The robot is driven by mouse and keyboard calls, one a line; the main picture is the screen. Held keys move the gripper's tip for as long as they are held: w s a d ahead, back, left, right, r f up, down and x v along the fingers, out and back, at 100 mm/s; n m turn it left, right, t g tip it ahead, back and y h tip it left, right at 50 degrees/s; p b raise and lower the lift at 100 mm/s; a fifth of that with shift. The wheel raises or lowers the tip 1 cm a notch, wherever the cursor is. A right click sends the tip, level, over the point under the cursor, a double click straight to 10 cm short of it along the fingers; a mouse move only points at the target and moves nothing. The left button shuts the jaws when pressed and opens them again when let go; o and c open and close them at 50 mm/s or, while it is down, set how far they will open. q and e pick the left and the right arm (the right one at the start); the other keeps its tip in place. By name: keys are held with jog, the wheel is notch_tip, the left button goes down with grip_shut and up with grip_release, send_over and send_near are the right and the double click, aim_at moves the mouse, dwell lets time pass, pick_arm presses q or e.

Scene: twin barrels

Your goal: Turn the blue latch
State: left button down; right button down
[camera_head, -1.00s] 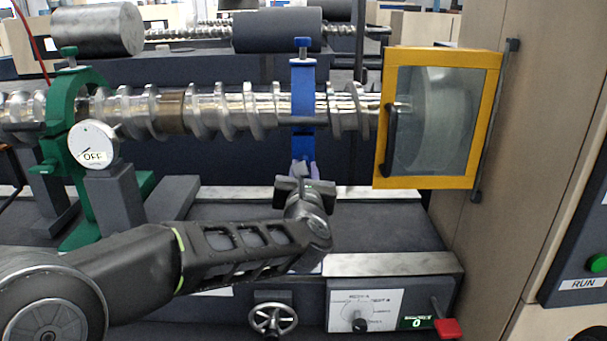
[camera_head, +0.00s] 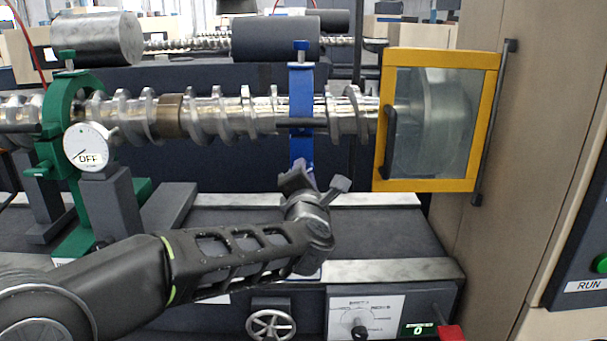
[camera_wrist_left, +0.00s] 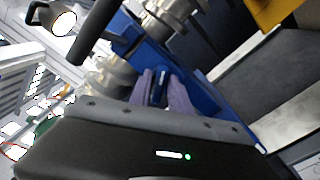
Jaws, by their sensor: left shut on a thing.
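An upright blue clamp frame (camera_head: 301,95) stands around the metal screw shaft, with a blue knob on top and a dark bar across its front. My left gripper (camera_head: 299,172) reaches its lower part from the front, its body tilted. In the left wrist view the two purple-grey fingers (camera_wrist_left: 163,90) are shut on a small blue piece, the blue latch (camera_wrist_left: 160,87), on the blue frame (camera_wrist_left: 192,92). In the head view the gripper mostly hides the latch. My right gripper is in neither view.
A green clamp (camera_head: 57,125) with an "OFF" dial (camera_head: 88,147) stands at left. A yellow-framed guard (camera_head: 388,120) with a dark handle covers the shaft's right end. A handwheel (camera_head: 270,325) and a red lever (camera_head: 449,333) are at the front.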

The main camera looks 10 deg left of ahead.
pick_arm(q)
jog(key=m, duration=0.3)
jog(key=m+p, duration=0.1)
jog(key=m, duration=0.2)
jog(key=shift+d+f, duration=0.1)
jog(key=shift+f, duration=0.1)
dwell(0.4)
jog(key=c, duration=1.4)
grip_release()
jog(key=v, duration=0.7)
jog(key=shift+s+b, duration=0.4)
jog(key=shift+b, duration=0.05)
jog(key=shift+d, duration=0.1)
